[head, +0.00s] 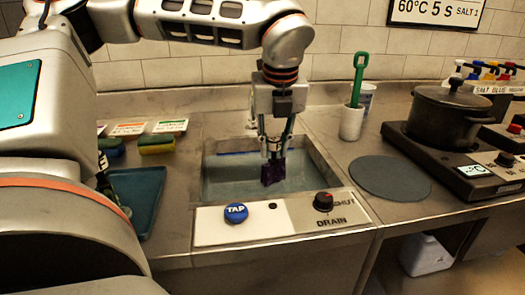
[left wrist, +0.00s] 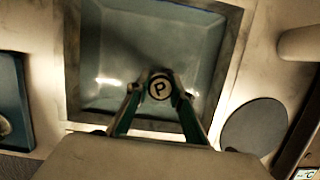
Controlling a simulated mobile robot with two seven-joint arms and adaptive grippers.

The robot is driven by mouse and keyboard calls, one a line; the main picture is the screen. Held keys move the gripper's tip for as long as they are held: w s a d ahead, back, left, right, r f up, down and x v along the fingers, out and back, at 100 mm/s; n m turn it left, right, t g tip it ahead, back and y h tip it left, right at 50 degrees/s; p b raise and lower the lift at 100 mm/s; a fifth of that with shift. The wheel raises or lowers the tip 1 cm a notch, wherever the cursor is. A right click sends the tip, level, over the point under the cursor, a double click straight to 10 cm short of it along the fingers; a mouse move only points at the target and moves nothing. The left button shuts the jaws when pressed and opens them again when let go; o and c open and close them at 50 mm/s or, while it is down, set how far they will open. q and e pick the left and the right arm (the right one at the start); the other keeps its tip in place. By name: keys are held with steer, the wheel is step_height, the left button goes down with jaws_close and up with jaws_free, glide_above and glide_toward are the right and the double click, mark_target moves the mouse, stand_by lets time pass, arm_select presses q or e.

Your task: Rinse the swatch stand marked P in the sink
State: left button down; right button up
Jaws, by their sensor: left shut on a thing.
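The sink (head: 217,190) is set in the steel counter and holds bluish water. My left gripper (head: 273,152) points down over it, shut on the swatch stand marked P (head: 274,173). Dark purple cloth shows below the fingers, at or just above the water; I cannot tell if it touches. In the left wrist view the stand's round top with a black P (left wrist: 159,88) sits between the fingertips, and the sink (left wrist: 120,60) lies beneath. The blue TAP button (head: 236,213) and black DRAIN knob (head: 323,201) are on the front panel; the knob is near the word SHUT.
A teal tray (head: 150,228) and sponges (head: 157,144) are left of the sink. A white cup with a green-handled tool (head: 351,122), a round grey mat (head: 390,177) and a black pot on a hot plate (head: 450,115) are to the right.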

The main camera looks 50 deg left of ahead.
arm_select(q)
steer(key=shift+w+d+r+p, duration=0.1)
steer(key=shift+r+p, duration=0.4)
steer(key=shift+r, duration=1.6)
steer(key=shift+w+r+p, duration=0.1)
steer(key=shift+r+p, duration=0.35)
steer(key=shift+r, duration=1.9)
steer(key=shift+s, duration=0.1)
arm_select(e)
steer(key=shift+s+a+f, duration=0.1)
steer(key=shift+s+f, duration=0.05)
steer(key=shift+s, duration=0.05)
arm_select(q)
steer(key=shift+r, duration=0.2)
arm_select(e)
steer(key=shift+w+r, duration=0.25)
steer(key=shift+r, duration=0.05)
